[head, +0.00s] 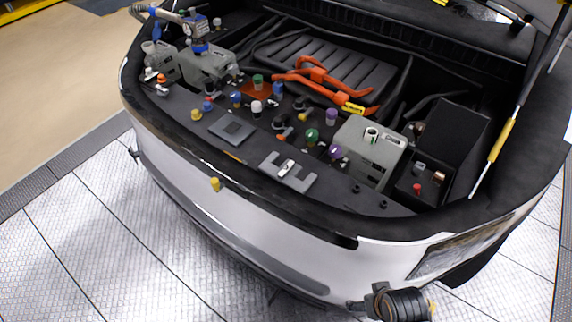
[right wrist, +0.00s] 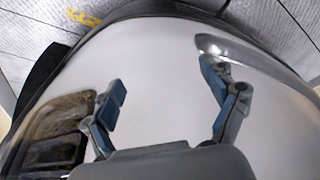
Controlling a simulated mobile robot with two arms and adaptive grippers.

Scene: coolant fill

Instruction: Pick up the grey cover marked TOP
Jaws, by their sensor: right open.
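A flat grey piece with notches and a small white label (head: 299,182) lies on the dark front panel of the car's open bay. Its lettering is too small to read, so I cannot tell whether it says TOP. A second flat grey plate (head: 221,123) with a darker square lies further left on the panel. My right gripper (head: 362,303) is low in front of the bumper, away from both pieces. In the right wrist view it (right wrist: 165,105) is open and empty, with pale bodywork behind its fingers. My left gripper is not in view.
A grey reservoir (head: 367,153) and an open black box (head: 456,135) stand right. Orange cables (head: 330,80) run behind.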

